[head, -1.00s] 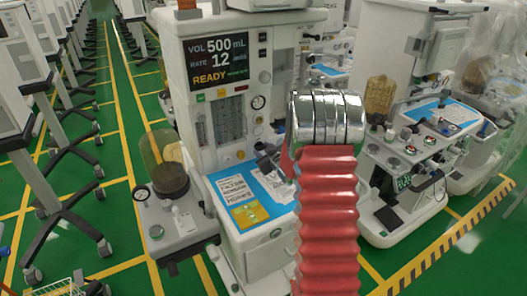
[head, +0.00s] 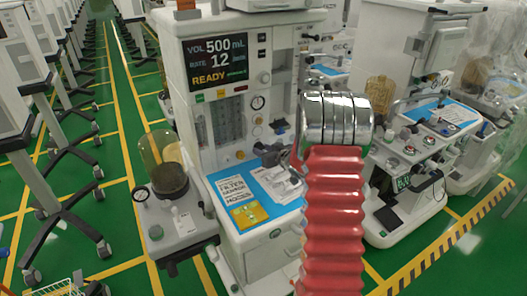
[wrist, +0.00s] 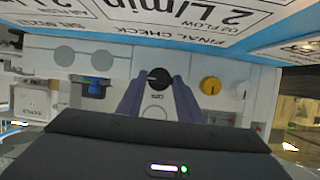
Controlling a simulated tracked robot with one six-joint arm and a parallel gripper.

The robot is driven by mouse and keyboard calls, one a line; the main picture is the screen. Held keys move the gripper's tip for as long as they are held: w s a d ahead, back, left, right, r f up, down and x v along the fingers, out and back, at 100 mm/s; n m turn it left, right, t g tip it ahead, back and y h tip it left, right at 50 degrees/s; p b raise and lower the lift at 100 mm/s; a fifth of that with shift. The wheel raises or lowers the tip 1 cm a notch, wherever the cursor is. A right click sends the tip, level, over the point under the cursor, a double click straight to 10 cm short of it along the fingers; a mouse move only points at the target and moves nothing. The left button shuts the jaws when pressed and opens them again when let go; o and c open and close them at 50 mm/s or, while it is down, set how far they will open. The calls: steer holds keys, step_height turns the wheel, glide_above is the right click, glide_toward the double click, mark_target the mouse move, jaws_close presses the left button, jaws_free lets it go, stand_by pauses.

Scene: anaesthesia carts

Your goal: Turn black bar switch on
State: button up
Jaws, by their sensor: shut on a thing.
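The black bar switch (wrist: 158,75) is a round black knob with a pale mark, on a white panel in the wrist view. My gripper (wrist: 159,82) has its two grey-purple fingers on either side of it, shut on the switch. A small label plate sits just below the knob, between the fingers. In the head view my red ribbed arm with its chrome joint covers part of the cart (head: 262,250), and I cannot make out the switch there.
Beside the switch on the panel are a yellow knob (wrist: 210,86), a blue knob (wrist: 95,90) and grey round caps. A blue sheet with printed cards (head: 246,195) lies on the cart top. The cart's screen (head: 216,60) reads READY. Another cart (head: 405,150) stands at right; green floor lies at left.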

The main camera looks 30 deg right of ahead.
steer(key=o, duration=1.1)
steer(key=shift+s, duration=0.15)
steer(key=v, duration=1.3)
steer(key=shift+s, duration=0.3)
